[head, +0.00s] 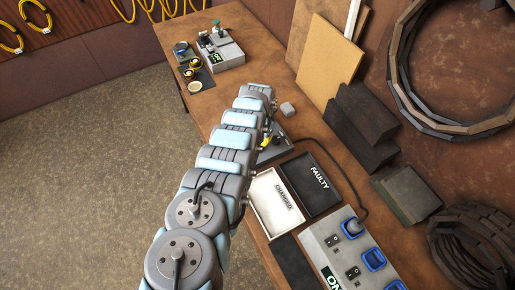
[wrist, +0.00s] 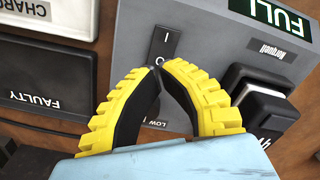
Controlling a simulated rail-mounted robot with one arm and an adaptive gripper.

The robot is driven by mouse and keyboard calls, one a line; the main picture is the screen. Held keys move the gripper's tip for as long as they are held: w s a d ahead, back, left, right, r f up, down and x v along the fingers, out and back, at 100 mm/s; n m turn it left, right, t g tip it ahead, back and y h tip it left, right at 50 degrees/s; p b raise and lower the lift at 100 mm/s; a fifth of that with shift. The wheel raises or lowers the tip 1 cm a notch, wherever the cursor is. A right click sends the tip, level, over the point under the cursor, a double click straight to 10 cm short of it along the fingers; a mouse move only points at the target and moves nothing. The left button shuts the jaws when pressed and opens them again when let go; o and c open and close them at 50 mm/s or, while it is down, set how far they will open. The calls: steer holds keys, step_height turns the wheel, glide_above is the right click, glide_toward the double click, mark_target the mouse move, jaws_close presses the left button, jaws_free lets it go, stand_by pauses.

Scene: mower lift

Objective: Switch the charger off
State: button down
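The charger (wrist: 205,45) is a grey box with a green FULL display (wrist: 275,12) in the wrist view. Its black rocker switch (wrist: 165,42) bears an I and an O, the O partly covered by my fingertips. My gripper (wrist: 159,66) has yellow ribbed fingers with black pads; the tips meet, with nothing seen between them. The tips are at the O end of the switch; whether they touch it I cannot tell. In the head view my arm mostly hides the charger (head: 281,153), and only a bit of yellow finger (head: 266,139) shows.
A white CHARGED tray (head: 264,215) and a black FAULTY tray (head: 328,200) lie beside the charger. A grey power box (head: 325,238) with blue sockets stands nearer, a dark cable (head: 343,178) running from it. Another grey device (head: 222,60) stands at the far end of the bench.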

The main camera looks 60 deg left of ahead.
mark_target(261, 147)
steer(key=shift+f+b, duration=1.6)
steer(key=shift+f, duration=0.15)
stand_by(1.2)
steer(key=shift+r, duration=0.2)
step_height(261, 147, up, 7)
steer(key=p, duration=0.7)
steer(key=shift+f, duration=0.1)
steer(key=shift+f, duration=0.1)
stand_by(0.5)
